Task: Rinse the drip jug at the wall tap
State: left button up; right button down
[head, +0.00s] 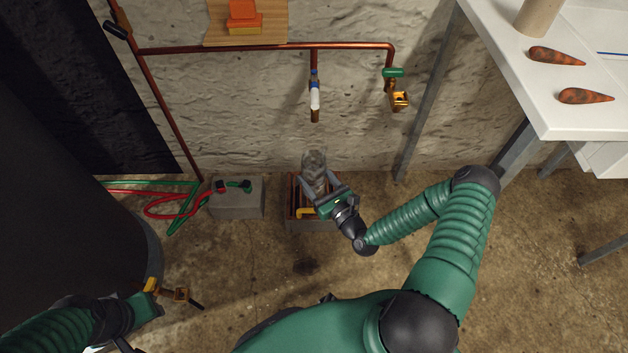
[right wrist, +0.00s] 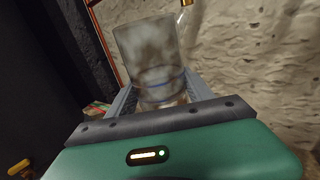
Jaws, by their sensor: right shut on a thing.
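The drip jug (head: 314,168) is a cloudy grey, see-through vessel. My right gripper (head: 322,192) is shut on it, with a finger on each side. In the right wrist view the jug (right wrist: 148,55) stands up between the fingers, its wall smeared and a thin blue line around its lower part. In the head view it shows below a wall tap (head: 314,95) with a blue and white body, apart from its spout. A second tap (head: 395,90), brass with a green handle, is to the right. My left gripper (head: 148,305) is low at the left; its fingers are unclear.
A grated floor box (head: 310,225) lies under the jug. A grey block (head: 237,198) and red and green hoses (head: 172,207) lie left of it. A large dark vessel (head: 70,200) fills the left. A white table (head: 570,110) stands at the right. Open floor shows at lower right.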

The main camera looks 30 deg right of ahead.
jog(key=w+d+f+b, duration=0.2)
jog(key=w+d+b, duration=0.4)
jog(key=w, duration=0.5)
jog(key=shift+d+f, duration=0.25)
